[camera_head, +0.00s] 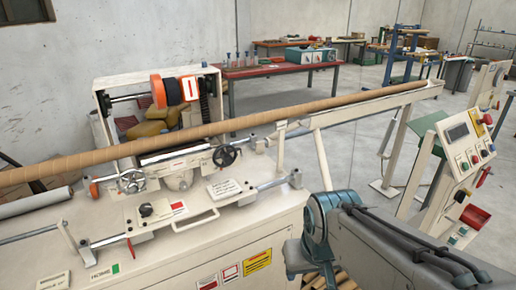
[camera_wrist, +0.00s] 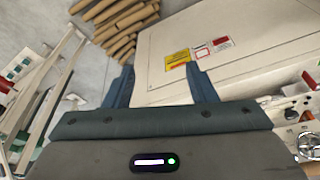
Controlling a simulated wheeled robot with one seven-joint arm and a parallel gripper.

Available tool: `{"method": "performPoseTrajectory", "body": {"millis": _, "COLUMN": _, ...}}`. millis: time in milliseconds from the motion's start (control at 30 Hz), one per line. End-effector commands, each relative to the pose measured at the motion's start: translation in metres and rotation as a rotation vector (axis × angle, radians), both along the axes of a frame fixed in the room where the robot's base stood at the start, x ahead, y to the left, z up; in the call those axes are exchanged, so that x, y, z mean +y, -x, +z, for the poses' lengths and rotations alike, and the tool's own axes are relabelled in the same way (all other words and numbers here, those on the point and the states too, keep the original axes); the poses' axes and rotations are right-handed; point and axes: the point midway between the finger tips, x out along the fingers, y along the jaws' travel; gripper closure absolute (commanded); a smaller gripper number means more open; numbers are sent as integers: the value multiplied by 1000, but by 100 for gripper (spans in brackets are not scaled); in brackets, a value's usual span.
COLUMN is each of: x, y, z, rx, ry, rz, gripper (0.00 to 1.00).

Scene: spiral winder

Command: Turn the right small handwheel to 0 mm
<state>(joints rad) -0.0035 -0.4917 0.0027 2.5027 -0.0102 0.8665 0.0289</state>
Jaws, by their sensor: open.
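The right small handwheel (camera_head: 226,155) is a dark, round wheel at the middle of the winder, just below the long brown tube. Its position reading is too small to make out. The left small handwheel (camera_head: 131,181), paler and silvery, sits further left on the same machine. My gripper (camera_wrist: 162,88) is open in the wrist view, with two blue fingers apart and nothing between them. It is apart from both handwheels. A wheel (camera_wrist: 308,144) shows at the right edge of the wrist view; I cannot tell which one it is.
A long brown tube (camera_head: 250,122) runs across above the winder bed. A control panel (camera_head: 462,140) stands at the right. The winder's white cabinet (camera_wrist: 240,40) carries yellow and red labels. Brown rolls (camera_wrist: 122,25) lie near it. A red table (camera_head: 255,72) stands behind.

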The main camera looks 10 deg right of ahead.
Motion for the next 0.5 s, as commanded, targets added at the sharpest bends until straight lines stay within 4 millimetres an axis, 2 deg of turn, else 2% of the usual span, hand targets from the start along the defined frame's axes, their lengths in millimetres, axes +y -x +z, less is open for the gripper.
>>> {"method": "performPoseTrajectory", "body": {"millis": 67, "x": -1, "y": -13, "z": -4, "rx": -32, "ry": 15, "rz": 10, "gripper": 49}}
{"method": "performPoseTrajectory", "body": {"millis": 167, "x": -2, "y": -44, "z": -10, "rx": -119, "ry": 44, "rz": 26, "gripper": 49}}
{"method": "performPoseTrajectory", "body": {"millis": 367, "x": -2, "y": -129, "z": -22, "rx": -377, "ry": 92, "rz": 84, "gripper": 49}}
{"method": "performPoseTrajectory", "body": {"millis": 500, "x": 10, "y": -183, "z": -26, "rx": -569, "ry": 82, "rz": 148, "gripper": 49}}
